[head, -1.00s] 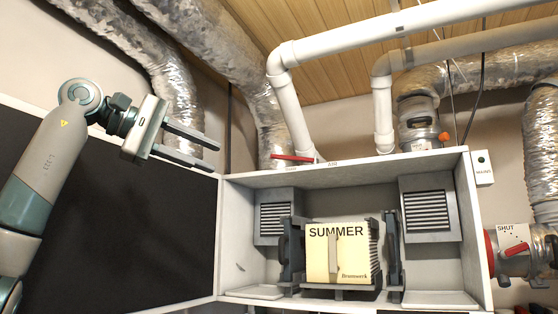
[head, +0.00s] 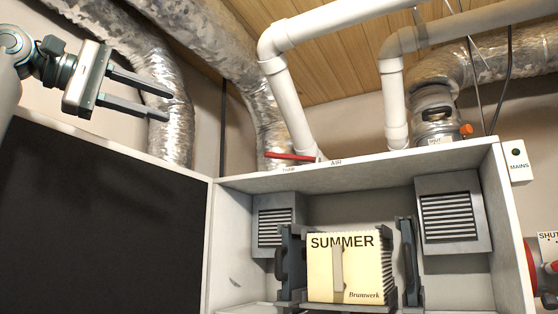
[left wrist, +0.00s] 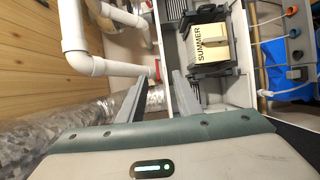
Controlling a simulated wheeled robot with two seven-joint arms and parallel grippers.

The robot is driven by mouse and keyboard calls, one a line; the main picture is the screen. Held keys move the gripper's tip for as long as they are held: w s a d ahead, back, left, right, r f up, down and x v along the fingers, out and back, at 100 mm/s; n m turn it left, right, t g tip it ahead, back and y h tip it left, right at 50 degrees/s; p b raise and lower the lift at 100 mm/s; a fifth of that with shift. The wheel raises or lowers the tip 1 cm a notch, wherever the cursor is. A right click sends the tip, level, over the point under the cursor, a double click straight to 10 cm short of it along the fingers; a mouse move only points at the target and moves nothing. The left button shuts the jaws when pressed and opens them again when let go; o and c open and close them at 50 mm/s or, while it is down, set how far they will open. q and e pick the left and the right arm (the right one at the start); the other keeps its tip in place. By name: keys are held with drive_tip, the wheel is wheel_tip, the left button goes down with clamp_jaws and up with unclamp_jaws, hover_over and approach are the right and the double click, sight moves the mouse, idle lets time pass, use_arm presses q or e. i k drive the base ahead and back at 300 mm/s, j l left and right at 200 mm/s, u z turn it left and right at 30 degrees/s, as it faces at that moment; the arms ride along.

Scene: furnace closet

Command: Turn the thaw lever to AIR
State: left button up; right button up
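The thaw lever is a red handle (head: 290,156) on top of the white cabinet, at the foot of a white pipe. It points left, toward a small label that seems to read THAW; the AIR label (head: 336,162) is to its right. A bit of red shows beyond the fingers in the left wrist view (left wrist: 158,69). My left gripper (head: 170,104) is open and empty, up and to the left of the lever, apart from it. My right gripper is not in view.
The cabinet (head: 350,178) holds a cream SUMMER box (head: 365,265) between dark brackets. White pipes (head: 285,95) and silver ducts (head: 172,90) rise behind it. A black panel (head: 90,215) is below my left gripper. A MAINS box (head: 517,162) is at right.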

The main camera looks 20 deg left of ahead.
sight(277, 156)
drive_tip(key=i, duration=0.85)
